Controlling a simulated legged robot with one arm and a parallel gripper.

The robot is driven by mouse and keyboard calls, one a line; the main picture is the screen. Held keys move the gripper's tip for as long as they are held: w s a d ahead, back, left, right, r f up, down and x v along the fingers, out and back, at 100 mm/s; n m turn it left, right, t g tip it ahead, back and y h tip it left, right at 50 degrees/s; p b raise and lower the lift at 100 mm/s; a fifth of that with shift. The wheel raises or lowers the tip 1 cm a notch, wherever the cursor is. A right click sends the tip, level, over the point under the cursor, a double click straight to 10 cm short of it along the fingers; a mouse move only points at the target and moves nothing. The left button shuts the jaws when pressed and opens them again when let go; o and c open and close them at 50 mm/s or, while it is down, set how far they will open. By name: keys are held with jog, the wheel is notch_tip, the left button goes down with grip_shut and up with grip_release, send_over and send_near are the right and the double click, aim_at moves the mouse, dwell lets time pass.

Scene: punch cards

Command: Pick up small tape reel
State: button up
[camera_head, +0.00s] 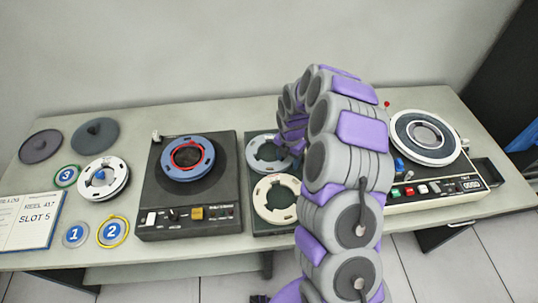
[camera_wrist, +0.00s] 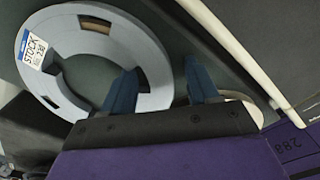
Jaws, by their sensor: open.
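A grey-blue ring-shaped tape reel (camera_head: 268,154) lies at the back of a dark tray, partly hidden by my arm. In the wrist view the reel (camera_wrist: 60,92) shows a white and blue label reading "STOCK" and cut-out slots. My gripper (camera_wrist: 160,72) is open over its near edge. One finger appears over the reel's centre opening, the other just outside its rim, with the rim between them. I cannot tell whether the fingers touch it. A cream reel (camera_head: 277,199) lies in front of it, and its edge shows beside the right finger.
A tape deck (camera_head: 188,221) with a blue reel (camera_head: 186,170) stands to the left. Another deck (camera_head: 440,201) with a large white reel (camera_head: 425,153) stands to the right. Several discs, a white reel (camera_head: 95,189) and a "SLOT 5" sheet (camera_head: 33,226) lie at the far left.

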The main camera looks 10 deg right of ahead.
jog(key=shift+d+r, duration=0.1)
jog(key=shift+d, duration=0.2)
jog(key=shift+c, duration=0.6)
jog(key=shift+a, duration=0.6)
jog(key=c, duration=0.6)
jog(key=shift+d, duration=0.15)
jog(key=c, duration=0.3)
jog(key=shift+d, duration=0.25)
grip_shut()
